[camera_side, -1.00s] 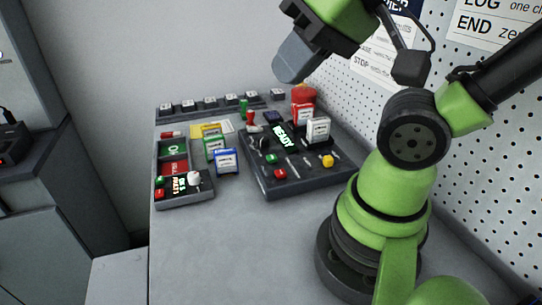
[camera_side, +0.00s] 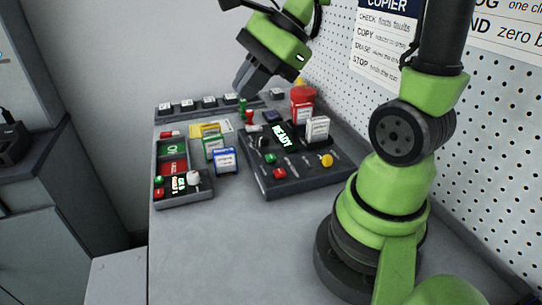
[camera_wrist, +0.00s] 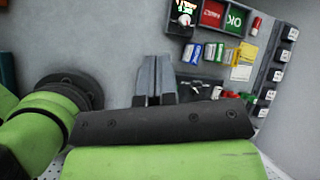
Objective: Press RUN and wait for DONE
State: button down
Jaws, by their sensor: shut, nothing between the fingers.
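A dark control console (camera_side: 310,181) stands on the bench, its lit display (camera_side: 279,136) reading READY. On it are a green button (camera_side: 270,158), a red button (camera_side: 280,173) and a yellow knob (camera_side: 327,160). I cannot read a RUN label on any of them. A white module (camera_side: 317,129) and a red module (camera_side: 302,104) stand upright at its back. My gripper (camera_side: 242,90) is shut and empty, above and behind the console's left side, apart from it. Its shut fingers (camera_wrist: 155,75) also show in the wrist view, where my gripper body hides much of the console.
A tray (camera_side: 184,203) with green OK and red sections and a small lit panel stands left of the console. Blue (camera_side: 225,161), green and yellow modules stand between them. A row of labelled blocks (camera_side: 209,102) lines the back. The front bench is clear.

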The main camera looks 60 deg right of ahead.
jog(key=w+d+f+m+t, duration=0.25)
jog(key=d+f+m, duration=0.35)
jog(key=m, duration=0.5)
jog(key=m+h, duration=0.1)
jog(key=m, duration=0.7)
send_over(272, 155)
notch_tip(272, 155, down, 4)
jog(key=shift+f, duration=4.35)
jog(key=shift+f, duration=0.1)
jog(key=shift+f, duration=0.3)
